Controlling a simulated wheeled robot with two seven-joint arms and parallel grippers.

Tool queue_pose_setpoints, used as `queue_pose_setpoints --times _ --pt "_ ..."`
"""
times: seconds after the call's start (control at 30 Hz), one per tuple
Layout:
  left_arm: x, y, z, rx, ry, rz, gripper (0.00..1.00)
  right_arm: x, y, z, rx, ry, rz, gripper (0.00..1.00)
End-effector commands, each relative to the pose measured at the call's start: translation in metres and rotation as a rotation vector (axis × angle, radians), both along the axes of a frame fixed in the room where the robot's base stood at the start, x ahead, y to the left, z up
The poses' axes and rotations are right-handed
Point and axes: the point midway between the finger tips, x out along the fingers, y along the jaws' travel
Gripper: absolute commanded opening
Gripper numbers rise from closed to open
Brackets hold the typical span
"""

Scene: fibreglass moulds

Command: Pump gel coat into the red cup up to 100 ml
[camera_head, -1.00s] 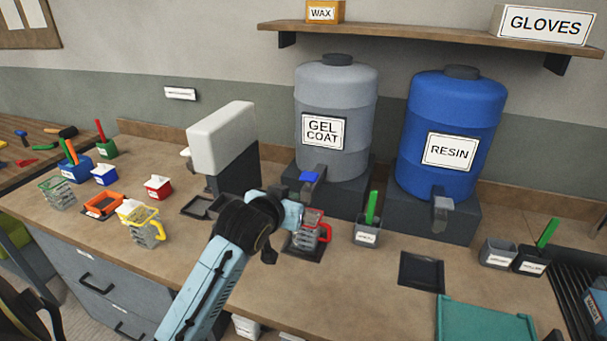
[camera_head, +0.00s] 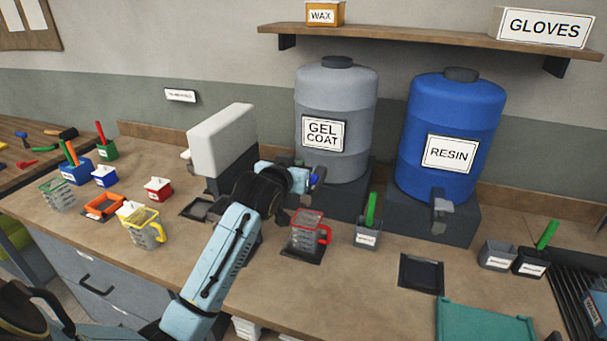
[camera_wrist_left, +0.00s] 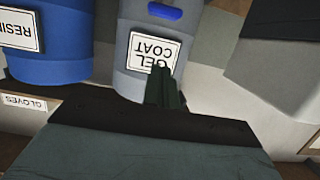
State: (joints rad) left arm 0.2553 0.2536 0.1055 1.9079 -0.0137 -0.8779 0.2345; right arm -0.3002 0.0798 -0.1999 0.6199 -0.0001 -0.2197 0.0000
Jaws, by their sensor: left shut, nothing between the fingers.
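The red cup (camera_head: 307,236), a clear measuring cup with a red rim and handle, stands upright on a dark square pad in front of the gel coat drum. I cannot make out any gel coat in it. The grey gel coat drum (camera_head: 336,95) stands on a dark stand; its blue tap lever (camera_head: 317,175) is mostly hidden behind my left gripper (camera_head: 305,180). The lever also shows at the top edge of the left wrist view (camera_wrist_left: 165,11). My left gripper is shut and empty, by the tap, above the cup; contact with the lever is unclear. My right gripper is not in view.
The blue resin drum (camera_head: 455,110) stands to the right. A grey holder (camera_head: 367,236) with a green stick is right of the cup. A white-topped machine (camera_head: 222,140) stands left of the gel coat drum. A yellow-handled cup (camera_head: 146,230) is further left. The front right counter has an empty dark pad (camera_head: 421,274).

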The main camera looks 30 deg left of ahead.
Motion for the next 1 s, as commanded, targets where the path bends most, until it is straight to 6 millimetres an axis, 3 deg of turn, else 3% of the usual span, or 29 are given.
queue_pose_setpoints --times 0.33,0.4,0.6,1.0 --pt "0.05 0.012 -0.013 0.0 0.001 0.0 0.0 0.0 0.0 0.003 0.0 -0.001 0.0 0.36" --pt "0.047 0.011 -0.029 0.0 0.005 0.0 0.0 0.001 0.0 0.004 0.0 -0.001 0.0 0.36" --pt "0.047 0.011 -0.049 0.0 0.002 0.0 0.0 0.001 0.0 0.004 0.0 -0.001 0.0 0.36" --pt "0.047 0.011 -0.053 0.0 0.0 0.0 0.0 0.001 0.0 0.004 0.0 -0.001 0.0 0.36"
